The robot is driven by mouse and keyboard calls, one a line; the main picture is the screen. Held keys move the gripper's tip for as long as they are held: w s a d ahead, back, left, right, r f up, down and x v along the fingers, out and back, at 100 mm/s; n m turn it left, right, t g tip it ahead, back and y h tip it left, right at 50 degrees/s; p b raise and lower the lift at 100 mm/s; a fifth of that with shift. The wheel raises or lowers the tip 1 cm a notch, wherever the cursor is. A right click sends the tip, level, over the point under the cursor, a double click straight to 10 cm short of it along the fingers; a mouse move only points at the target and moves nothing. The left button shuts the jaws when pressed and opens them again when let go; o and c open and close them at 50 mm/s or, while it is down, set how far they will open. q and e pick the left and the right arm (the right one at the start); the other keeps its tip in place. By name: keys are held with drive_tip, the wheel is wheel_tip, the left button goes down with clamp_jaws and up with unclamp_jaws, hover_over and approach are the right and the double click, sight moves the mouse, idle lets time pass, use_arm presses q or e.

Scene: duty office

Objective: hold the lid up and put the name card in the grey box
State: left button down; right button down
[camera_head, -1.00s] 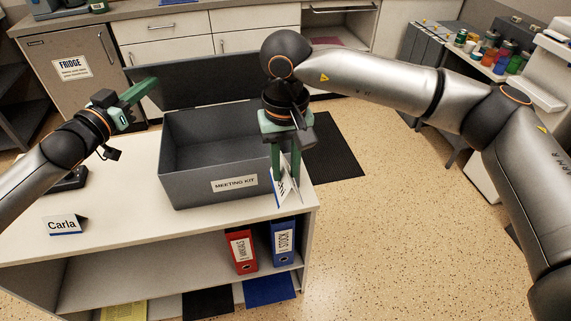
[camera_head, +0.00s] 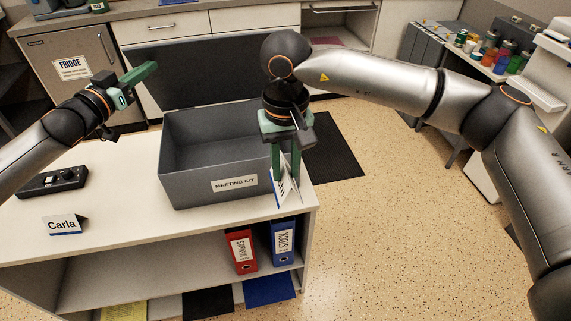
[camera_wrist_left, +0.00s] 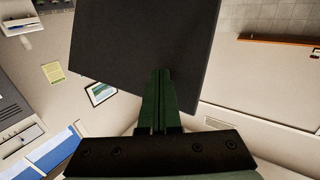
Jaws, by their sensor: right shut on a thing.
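The grey box (camera_head: 215,187), labelled MEETING KIT, stands open on the white cabinet top. Its dark lid (camera_head: 200,75) stands raised along the back edge; a dark panel, likely the lid, also fills the upper middle of the left wrist view (camera_wrist_left: 140,40). My left gripper (camera_head: 143,73) is shut, its fingers together in front of the lid's left part; I cannot tell whether they touch it. My right gripper (camera_head: 286,178) is shut on a white folded name card (camera_head: 279,188) at the box's right side, outside it. The box's visible inside looks empty.
A second name card, Carla (camera_head: 62,226), stands at the front left of the cabinet top (camera_head: 120,215). A black device with knobs (camera_head: 52,182) lies behind it. Red (camera_head: 241,250) and blue (camera_head: 283,243) binders stand on the shelf below.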

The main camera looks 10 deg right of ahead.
sight(141, 58)
use_arm(q)
drive_tip(key=shift+w+r, duration=0.1)
drive_tip(key=shift+w+r, duration=0.35)
drive_tip(key=shift+w, duration=0.55)
drive_tip(key=shift+w+r, duration=0.35)
drive_tip(key=shift+w, duration=0.5)
drive_tip(key=shift+s+f, duration=0.3)
drive_tip(key=shift+s, duration=0.15)
drive_tip(key=shift+s+f, duration=0.25)
drive_tip(key=shift+s, duration=0.45)
drive_tip(key=shift+s+f, duration=0.25)
drive_tip(key=shift+s, duration=0.45)
drive_tip(key=shift+s, duration=0.1)
drive_tip(key=shift+s+f, duration=0.5)
drive_tip(key=shift+s, duration=0.3)
drive_tip(key=shift+s+f, duration=0.45)
drive_tip(key=shift+s, duration=0.35)
